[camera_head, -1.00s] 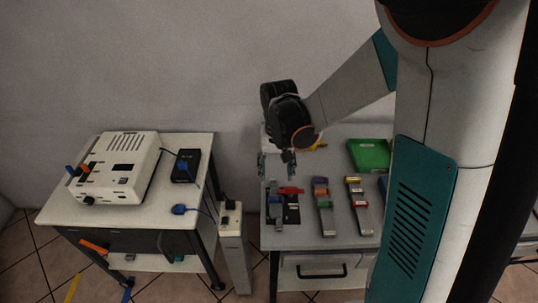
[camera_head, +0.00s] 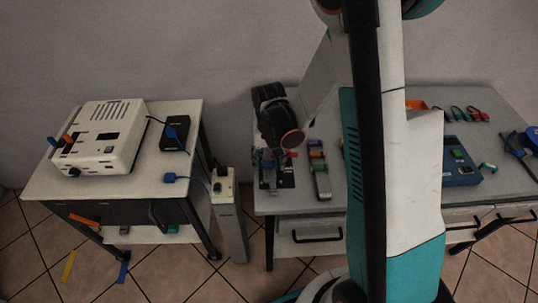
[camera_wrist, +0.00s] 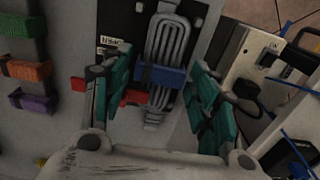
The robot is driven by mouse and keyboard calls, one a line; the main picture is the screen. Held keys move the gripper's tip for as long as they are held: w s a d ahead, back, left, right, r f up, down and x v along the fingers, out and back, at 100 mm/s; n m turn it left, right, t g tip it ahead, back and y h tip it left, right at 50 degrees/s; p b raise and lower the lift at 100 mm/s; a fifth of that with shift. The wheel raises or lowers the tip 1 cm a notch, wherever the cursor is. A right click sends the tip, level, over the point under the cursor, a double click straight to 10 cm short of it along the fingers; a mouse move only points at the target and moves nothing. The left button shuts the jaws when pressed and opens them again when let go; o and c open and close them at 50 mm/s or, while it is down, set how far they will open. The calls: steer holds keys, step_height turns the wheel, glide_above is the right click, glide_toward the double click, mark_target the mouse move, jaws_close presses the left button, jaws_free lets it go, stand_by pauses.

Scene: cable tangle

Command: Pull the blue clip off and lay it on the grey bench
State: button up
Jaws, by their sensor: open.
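The blue clip (camera_wrist: 160,76) sits across a looped bundle of grey cable (camera_wrist: 170,40) in the wrist view. My gripper (camera_wrist: 158,72) is open, with one teal finger on each side of the clip and bundle. Gaps show between the fingers and the clip, so it is not gripped. In the head view my gripper (camera_head: 273,157) is low over the left end of the grey bench (camera_head: 298,204). The clip is hard to make out there behind my wrist.
A red clip (camera_wrist: 134,97) lies left of the bundle, close to my left finger. Strips with coloured clips (camera_wrist: 30,70) stand further left. A white table with a boxy device (camera_head: 100,135) and a dark adapter (camera_head: 174,137) is across a gap.

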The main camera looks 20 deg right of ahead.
mark_target(269, 162)
steer(key=shift+f, duration=0.25)
steer(key=c, duration=0.9)
steer(key=shift+o, duration=0.2)
steer(key=shift+r, duration=0.25)
steer(key=shift+r+p, duration=1.5)
steer(key=shift+r, duration=0.7)
